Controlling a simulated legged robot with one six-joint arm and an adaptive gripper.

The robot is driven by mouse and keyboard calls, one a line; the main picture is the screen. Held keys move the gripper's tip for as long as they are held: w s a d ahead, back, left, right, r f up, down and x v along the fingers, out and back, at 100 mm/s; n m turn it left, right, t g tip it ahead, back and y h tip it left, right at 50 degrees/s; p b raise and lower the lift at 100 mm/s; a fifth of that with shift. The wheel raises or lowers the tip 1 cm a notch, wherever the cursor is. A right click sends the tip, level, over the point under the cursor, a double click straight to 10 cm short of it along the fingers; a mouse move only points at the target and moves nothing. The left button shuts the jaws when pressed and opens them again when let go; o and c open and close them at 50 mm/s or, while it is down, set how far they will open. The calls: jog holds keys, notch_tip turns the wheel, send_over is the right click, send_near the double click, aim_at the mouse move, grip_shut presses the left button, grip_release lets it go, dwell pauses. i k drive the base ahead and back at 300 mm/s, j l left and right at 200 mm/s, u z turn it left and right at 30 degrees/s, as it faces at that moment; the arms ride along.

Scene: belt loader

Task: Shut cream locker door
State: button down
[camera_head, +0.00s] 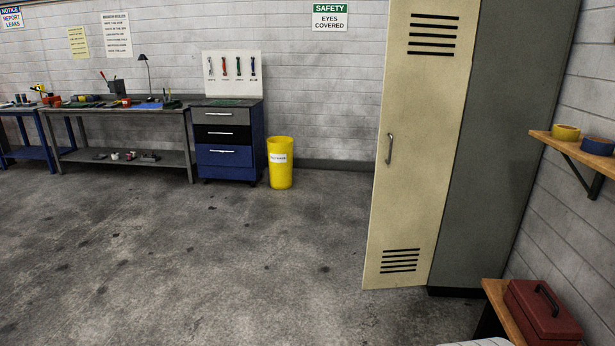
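The cream locker door (416,190) stands right of centre, tall, with black vent slots near its top and bottom. Its grey handle (390,148) is on the left side of the door, at about mid-height. The door appears to stand open, swung out to the left from the grey locker body (495,130). Its lower edge hangs clear of the floor, and the dark base shows only under the grey body. The locker's inside is hidden behind the door. The top of the door is cut off by the frame. My gripper is not in view.
A shelf (575,150) with tape rolls juts from the right wall. A red toolbox (540,312) sits on a low wooden surface at lower right. A yellow bin (280,165), blue drawer cabinet (225,160) and workbench (120,112) line the back wall. The floor left of the door is clear.

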aim_at(429, 46)
jog(key=i+l, duration=0.15)
jog(key=i, duration=0.3)
jog(key=i+l+u, duration=0.1)
jog(key=i, duration=0.4)
jog(key=i+l, duration=0.3)
jog(key=i, duration=0.15)
jog(key=i+l, duration=0.6)
jog(key=l, duration=0.2)
jog(key=i+l+u, duration=0.1)
jog(key=i+l, duration=0.5)
jog(key=l, duration=0.25)
